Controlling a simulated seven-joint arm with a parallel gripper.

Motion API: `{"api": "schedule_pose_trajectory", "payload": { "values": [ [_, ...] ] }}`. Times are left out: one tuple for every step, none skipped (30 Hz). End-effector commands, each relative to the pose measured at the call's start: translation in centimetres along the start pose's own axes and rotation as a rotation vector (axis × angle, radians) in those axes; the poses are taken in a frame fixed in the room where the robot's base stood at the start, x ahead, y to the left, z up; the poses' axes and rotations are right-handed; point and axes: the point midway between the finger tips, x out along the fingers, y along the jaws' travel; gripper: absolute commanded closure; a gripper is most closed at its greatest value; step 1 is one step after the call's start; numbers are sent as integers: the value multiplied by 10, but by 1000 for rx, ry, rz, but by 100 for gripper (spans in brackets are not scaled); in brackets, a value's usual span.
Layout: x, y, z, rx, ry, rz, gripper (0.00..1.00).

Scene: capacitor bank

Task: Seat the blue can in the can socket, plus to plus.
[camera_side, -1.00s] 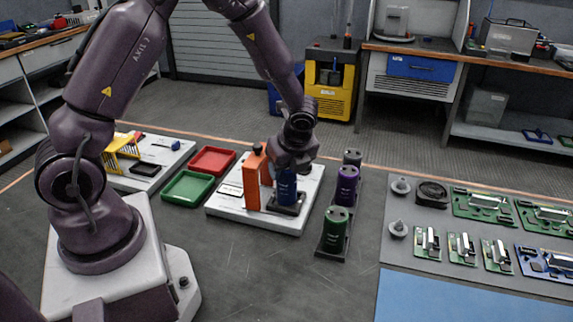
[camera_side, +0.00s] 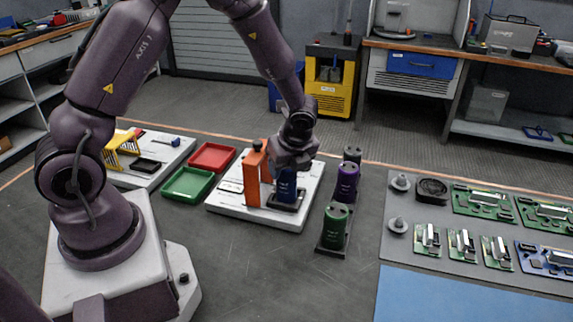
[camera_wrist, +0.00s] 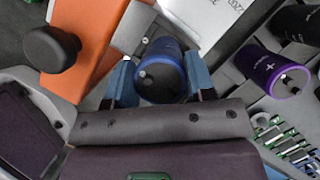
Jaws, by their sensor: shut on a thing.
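The blue can (camera_side: 287,186) stands upright at the dark can socket (camera_side: 290,206) on the white board (camera_side: 230,208). My gripper (camera_side: 288,168) is shut on its upper part from above. In the wrist view, the blue can (camera_wrist: 163,72) sits between the two blue-grey fingers of my gripper (camera_wrist: 163,80), and its dark top shows bright terminals. I cannot make out a plus mark on it. The can and gripper hide the socket's inside, so I cannot tell how deep the can sits.
An orange post (camera_side: 252,177) with a black knob (camera_wrist: 50,48) stands close left of the can. Purple (camera_side: 347,182), green (camera_side: 335,227) and black (camera_side: 352,155) cans stand in a row to the right. Red (camera_side: 212,157) and green (camera_side: 187,184) trays lie left.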

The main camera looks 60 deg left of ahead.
Motion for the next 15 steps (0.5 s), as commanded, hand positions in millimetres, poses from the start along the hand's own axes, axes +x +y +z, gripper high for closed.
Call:
{"api": "schedule_pose_trajectory", "payload": {
  "values": [
    [0,0,0,0,0,-1,82],
    [0,0,0,0,0,-1,82],
    [0,0,0,0,0,-1,82],
    [0,0,0,0,0,-1,82],
    [1,0,0,0,0,-1,82],
    [1,0,0,0,0,-1,82],
    [1,0,0,0,0,-1,82],
    [2,0,-1,0,0,-1,82],
    [2,0,-1,0,0,-1,82],
    [2,0,-1,0,0,-1,82],
    [2,0,-1,0,0,-1,82],
    [3,0,-1,0,0,-1,82],
    [3,0,-1,0,0,-2,82],
    [3,0,-2,0,0,-2,82],
    [3,0,-2,-1,0,-2,46]
  ]
}}
